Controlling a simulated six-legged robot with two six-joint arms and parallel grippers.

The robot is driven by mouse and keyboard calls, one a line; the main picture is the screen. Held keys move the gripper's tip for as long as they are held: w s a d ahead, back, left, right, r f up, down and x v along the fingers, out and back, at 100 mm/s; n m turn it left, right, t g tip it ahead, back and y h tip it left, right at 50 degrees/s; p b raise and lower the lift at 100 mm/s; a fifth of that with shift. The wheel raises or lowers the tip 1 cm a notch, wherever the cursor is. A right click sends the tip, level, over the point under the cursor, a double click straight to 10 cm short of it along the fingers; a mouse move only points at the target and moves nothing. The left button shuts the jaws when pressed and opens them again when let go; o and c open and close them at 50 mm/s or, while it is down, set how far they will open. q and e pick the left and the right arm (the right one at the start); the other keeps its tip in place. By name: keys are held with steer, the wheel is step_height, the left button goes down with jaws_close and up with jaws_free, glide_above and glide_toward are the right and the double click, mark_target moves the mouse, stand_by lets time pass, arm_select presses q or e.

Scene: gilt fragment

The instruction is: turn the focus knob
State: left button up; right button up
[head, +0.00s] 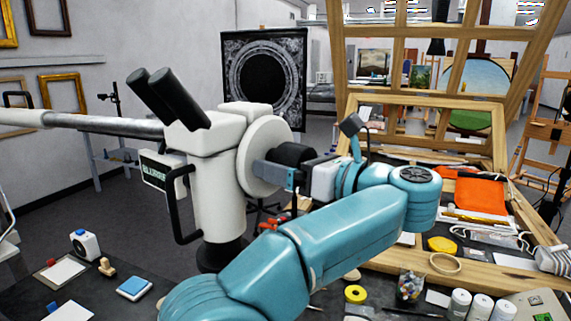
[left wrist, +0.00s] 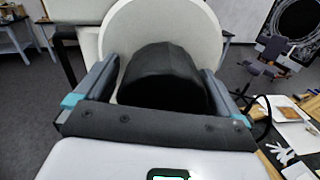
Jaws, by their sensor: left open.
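The white microscope (head: 218,180) stands left of centre in the head view, with two black eyepieces and a side label partly hidden by its black handle. Its focus knob (head: 292,154) is a black cylinder on a round white disc (head: 262,150) at the right side. My left gripper (head: 275,172) reaches the knob from the right. In the left wrist view the knob (left wrist: 162,75) sits between the two spread fingers of my left gripper (left wrist: 160,72). The jaws are open around it; I cannot tell whether either finger touches it. My right gripper is not in view.
An orange cloth (head: 482,195), a yellow tape roll (head: 355,293), a jar of beads (head: 410,285) and white bottles (head: 459,304) lie right of my arm. A blue-and-white block (head: 135,287) lies at front left.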

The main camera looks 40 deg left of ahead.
arm_select(q)
steer(key=c, duration=1)
steer(key=shift+m+b, duration=0.4)
steer(key=shift+m, duration=0.7)
steer(key=shift+s+m, duration=0.1)
steer(key=shift+m, duration=1.6)
steer(key=shift+r, duration=0.1)
steer(key=o, duration=1)
